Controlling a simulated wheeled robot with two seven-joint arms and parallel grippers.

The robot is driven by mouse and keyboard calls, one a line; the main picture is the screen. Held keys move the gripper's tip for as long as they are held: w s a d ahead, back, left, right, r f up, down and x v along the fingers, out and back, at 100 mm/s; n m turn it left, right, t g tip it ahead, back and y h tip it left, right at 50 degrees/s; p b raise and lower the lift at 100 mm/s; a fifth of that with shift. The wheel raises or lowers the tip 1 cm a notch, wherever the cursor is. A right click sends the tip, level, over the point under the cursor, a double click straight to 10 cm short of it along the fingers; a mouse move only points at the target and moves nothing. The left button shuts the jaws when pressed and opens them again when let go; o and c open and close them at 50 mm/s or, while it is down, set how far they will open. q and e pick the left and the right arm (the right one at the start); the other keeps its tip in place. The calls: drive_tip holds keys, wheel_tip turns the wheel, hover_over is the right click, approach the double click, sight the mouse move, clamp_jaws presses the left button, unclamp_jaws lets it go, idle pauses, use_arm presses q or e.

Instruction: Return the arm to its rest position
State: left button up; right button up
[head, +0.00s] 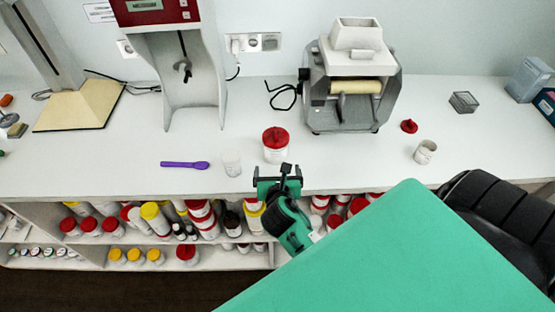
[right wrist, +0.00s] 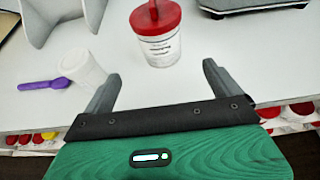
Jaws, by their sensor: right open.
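My right gripper (head: 278,179) is open and empty in the head view, at the front edge of the white counter. Its two fingers also show in the right wrist view (right wrist: 160,88), spread apart with nothing between them. My green right arm covers the lower right of the head view. My left gripper does not show.
The roller mill (head: 351,85) stands behind to the right. A small beaker (head: 425,152) and a red lid (head: 409,126) are farther right. Shelves of jars (head: 150,215) sit below the counter.

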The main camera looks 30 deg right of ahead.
drive_tip(key=shift+s, duration=0.1)
idle(0.5)
drive_tip(key=s+a+f+m+g+y, duration=0.1)
drive_tip(key=s+a+m+g+y, duration=0.25)
drive_tip(key=s+m, duration=0.85)
drive_tip(key=s+a+f+m+g+y, duration=0.25)
drive_tip(key=s+m+g+y, duration=0.2)
drive_tip(key=s+m, duration=0.8)
drive_tip(key=w+f+m+g+b, duration=0.1)
drive_tip(key=w+f+m, duration=0.2)
drive_tip(key=f, duration=2.7)
drive_tip(key=s+d+f+g+h+b, duration=0.1)
drive_tip(key=s+d+f, duration=0.1)
drive_tip(key=s+f, duration=1.7)
wheel_tip(320, 180, down, 3)
drive_tip(key=shift+d+r+b, duration=0.15)
drive_tip(key=shift+d+b, duration=0.15)
drive_tip(key=shift+d, duration=0.05)
